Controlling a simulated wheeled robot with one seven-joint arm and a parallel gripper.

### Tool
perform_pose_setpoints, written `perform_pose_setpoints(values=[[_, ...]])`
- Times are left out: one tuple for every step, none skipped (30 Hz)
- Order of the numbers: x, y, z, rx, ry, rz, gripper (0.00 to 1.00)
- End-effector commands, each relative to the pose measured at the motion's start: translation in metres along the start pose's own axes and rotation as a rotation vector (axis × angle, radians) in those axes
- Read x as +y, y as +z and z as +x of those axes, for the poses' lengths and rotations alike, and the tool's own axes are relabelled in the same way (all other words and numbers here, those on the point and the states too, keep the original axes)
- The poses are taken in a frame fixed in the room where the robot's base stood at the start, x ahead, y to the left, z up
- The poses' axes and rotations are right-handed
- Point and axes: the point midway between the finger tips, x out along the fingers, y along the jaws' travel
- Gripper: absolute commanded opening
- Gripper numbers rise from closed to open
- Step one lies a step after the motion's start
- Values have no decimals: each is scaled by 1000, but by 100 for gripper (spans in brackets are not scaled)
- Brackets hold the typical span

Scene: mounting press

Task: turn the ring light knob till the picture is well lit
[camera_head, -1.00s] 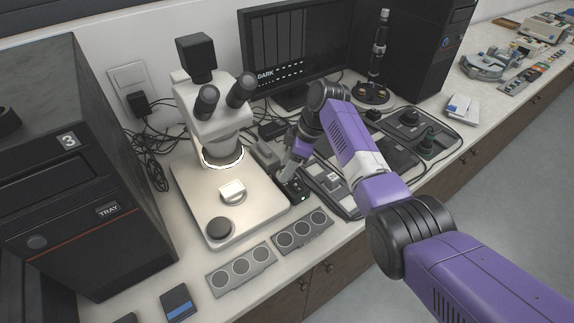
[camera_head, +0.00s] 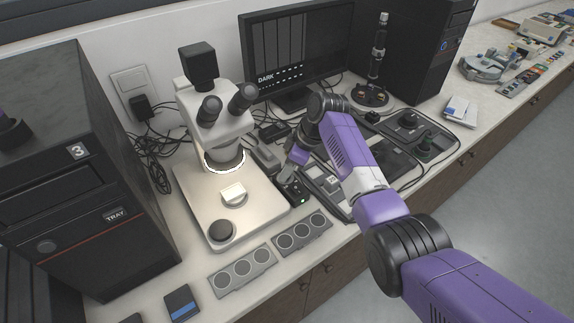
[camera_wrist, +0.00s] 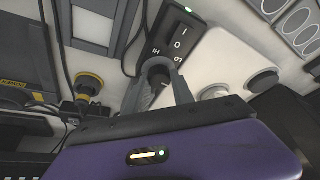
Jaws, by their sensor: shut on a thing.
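The ring light controller (camera_head: 294,191) is a small black box to the right of the microscope base, with a green light. In the wrist view the same box (camera_wrist: 172,38) shows switch marks and HI and LO labels. My gripper (camera_wrist: 160,84) is shut on its dark round knob (camera_wrist: 159,74), one finger on each side. The fingers partly hide the knob, and I cannot read its setting. The ring light (camera_head: 223,162) glows under the microscope head (camera_head: 212,125). The monitor (camera_head: 298,50) shows a dark picture with the word DARK.
A pale sample block (camera_head: 234,194) lies on the microscope base (camera_head: 195,205). Two grey trays with round wells (camera_head: 243,272) lie in front. A black tower marked 3 (camera_head: 110,215) stands at the left. Flat black panels and cables lie right of the controller.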

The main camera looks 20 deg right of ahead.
Motion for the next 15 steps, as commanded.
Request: perform_pose_setpoints(values=[[-2,-2,-4,1,13,37,0],[-2,-1,-4,1,23,63,0],[-2,-1,-4,2,38,96,0],[-3,-2,-4,3,49,122,0],[-3,-1,-4,4,59,149,0],[-3,-2,-4,5,74,184,0],[-3,-2,-4,6,85,210,0],[-4,-2,-4,7,95,237,0],[-4,-1,-3,7,111,272,0],[-4,-2,-4,9,122,298,0],[-4,-2,-4,10,133,324,0],[-4,-2,-3,10,147,358,0],[-4,-2,-3,11,157,383,0],[-4,-2,-3,11,168,408,0],[-4,-2,-3,13,182,440,0]])
